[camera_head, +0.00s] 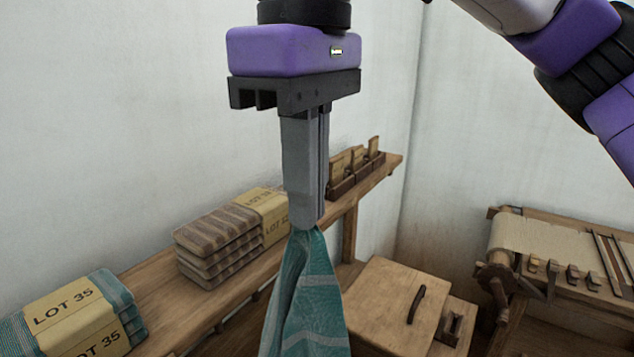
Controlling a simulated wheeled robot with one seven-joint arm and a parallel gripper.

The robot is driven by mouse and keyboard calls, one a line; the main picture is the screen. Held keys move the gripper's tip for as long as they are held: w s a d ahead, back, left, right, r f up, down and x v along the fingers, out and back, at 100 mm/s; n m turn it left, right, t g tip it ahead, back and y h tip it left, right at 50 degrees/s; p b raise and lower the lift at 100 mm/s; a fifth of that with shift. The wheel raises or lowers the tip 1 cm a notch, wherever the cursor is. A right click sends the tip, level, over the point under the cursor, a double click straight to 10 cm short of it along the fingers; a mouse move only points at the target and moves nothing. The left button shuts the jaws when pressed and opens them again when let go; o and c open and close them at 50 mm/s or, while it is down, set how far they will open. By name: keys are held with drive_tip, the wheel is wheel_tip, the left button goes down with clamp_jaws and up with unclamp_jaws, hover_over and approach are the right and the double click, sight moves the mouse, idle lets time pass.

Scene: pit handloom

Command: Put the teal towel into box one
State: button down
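The teal towel (303,300) has pale stripes and hangs down from my gripper (305,225). The grey fingers are closed together on its gathered top. Its lower end runs out of the bottom of the picture. A wooden box with a flat lid and a dark handle (390,306) stands below and to the right of the towel. I cannot tell from this view whether it is box one, and no number shows on it.
A wooden shelf (165,308) runs along the left wall. It bears folded teal cloths labelled LOT 35 (78,313), a stack of brown striped cloths (218,243) and a small wooden rack (355,168). A loom (550,250) stands at the right.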

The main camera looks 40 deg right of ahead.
drive_tip(key=shift+s+a+p, duration=0.15)
drive_tip(key=shift+a+p, duration=0.05)
drive_tip(key=shift+a, duration=0.8)
drive_tip(key=shift+s+a+p, duration=0.15)
drive_tip(key=shift+a, duration=0.8)
drive_tip(key=shift+w+a+f+b, duration=0.5)
drive_tip(key=shift+w+f+b, duration=1)
drive_tip(key=shift+f, duration=2.45)
drive_tip(key=shift+s+d+f+b, duration=0.95)
drive_tip(key=shift+s+f+b, duration=0.9)
drive_tip(key=shift+s+f, duration=1.6)
drive_tip(key=shift+w+a+f+b, duration=0.95)
drive_tip(key=shift+w+f+b, duration=0.5)
drive_tip(key=shift+w+f, duration=2.45)
drive_tip(key=s+d+f+b, duration=0.1)
drive_tip(key=s+f+b, duration=0.2)
drive_tip(key=s+f, duration=0.3)
drive_tip(key=shift+s+d+f, duration=0.35)
drive_tip(key=shift+d+f, duration=0.05)
drive_tip(key=shift+f, duration=1.2)
